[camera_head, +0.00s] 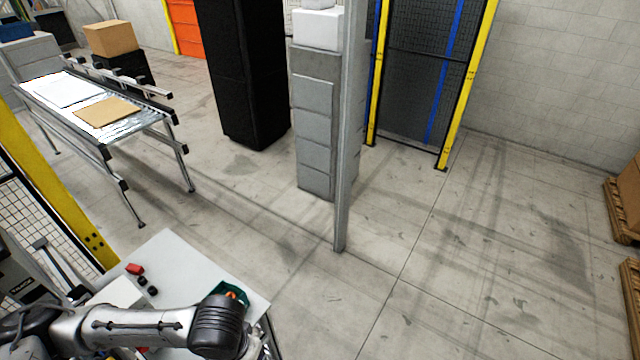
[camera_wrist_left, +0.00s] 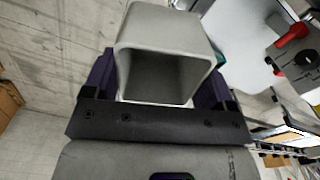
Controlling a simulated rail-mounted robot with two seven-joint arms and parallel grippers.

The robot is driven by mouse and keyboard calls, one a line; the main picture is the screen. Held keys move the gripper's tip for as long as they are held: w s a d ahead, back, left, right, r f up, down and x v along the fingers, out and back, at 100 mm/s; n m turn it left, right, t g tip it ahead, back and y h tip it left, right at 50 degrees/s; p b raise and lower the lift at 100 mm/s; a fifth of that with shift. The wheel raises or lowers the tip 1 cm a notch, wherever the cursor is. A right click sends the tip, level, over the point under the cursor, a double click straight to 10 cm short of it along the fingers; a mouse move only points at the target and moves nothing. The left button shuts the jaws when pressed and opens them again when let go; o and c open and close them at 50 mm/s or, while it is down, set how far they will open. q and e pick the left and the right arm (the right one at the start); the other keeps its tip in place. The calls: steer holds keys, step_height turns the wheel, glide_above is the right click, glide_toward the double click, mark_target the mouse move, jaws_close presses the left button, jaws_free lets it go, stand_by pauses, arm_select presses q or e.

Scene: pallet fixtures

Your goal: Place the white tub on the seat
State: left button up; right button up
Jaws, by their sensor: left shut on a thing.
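The white tub (camera_wrist_left: 160,30) shows in the left wrist view as a square, hollow, pale grey-white container with its open side toward the camera. My left gripper (camera_wrist_left: 157,85) is shut on it, with dark purple fingers on either side. In the head view my left arm reaches over the white table at the bottom left; its gripper and the tub are hidden behind the wrist. I cannot pick out the seat with certainty. My right gripper is in neither view.
A roller conveyor (camera_head: 146,118) is at the left.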

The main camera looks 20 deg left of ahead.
arm_select(q)
steer(key=w+d+r+p, duration=0.1)
steer(key=w+r, duration=0.2)
steer(key=r, duration=0.4)
steer(key=w+d+r+m+p, duration=0.1)
steer(key=w+d+r+p, duration=0.1)
steer(key=r, duration=0.5)
steer(key=shift+w+d+r, duration=0.15)
steer(key=shift+w+d, duration=0.15)
steer(key=shift+w, duration=0.45)
